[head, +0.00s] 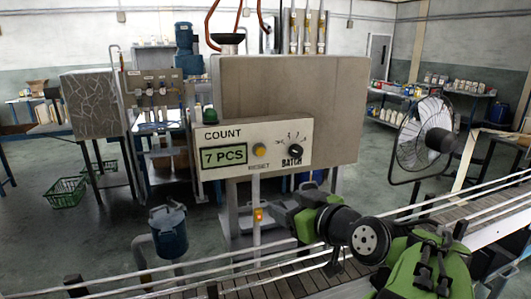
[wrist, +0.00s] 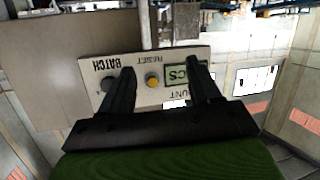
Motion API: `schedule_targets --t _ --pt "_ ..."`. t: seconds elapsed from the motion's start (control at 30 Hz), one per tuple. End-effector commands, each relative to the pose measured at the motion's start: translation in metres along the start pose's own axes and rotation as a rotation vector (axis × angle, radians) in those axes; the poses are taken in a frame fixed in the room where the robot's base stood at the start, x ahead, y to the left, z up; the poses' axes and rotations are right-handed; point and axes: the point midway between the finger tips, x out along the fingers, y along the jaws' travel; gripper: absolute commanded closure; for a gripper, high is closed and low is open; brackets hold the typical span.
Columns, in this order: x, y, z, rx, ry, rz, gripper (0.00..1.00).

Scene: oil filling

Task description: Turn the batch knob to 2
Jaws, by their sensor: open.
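The black batch knob (head: 296,150) is on the right of a white control panel (head: 222,133), above the word BATCH. Its dial marks are too small to read. In the wrist view, which is upside down, the knob (wrist: 107,84) shows at the left, partly hidden by the left finger. My gripper (wrist: 160,65) is open and empty, its two black fingers spread in front of the panel with a visible gap. In the head view my gripper is below the panel, its fingers hard to make out.
A yellow reset button (head: 260,150) and a green display reading 7 PCS (head: 223,156) share the panel. A conveyor with rails (head: 215,278) runs below. A green dome button (head: 203,115) sits at the cabinet's left. A fan (head: 420,135) stands at the right.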

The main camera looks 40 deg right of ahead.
Motion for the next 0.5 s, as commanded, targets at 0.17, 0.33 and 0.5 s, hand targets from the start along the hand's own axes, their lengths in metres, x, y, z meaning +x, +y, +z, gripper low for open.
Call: schedule_targets --t 0.17,0.33,0.5 --pt "-0.043 0.077 -0.020 -0.010 0.203 0.156 0.38" --pt "-0.049 0.091 -0.028 -0.020 0.253 0.186 0.38" --pt "-0.015 0.096 -0.038 -0.019 0.252 0.180 0.38"
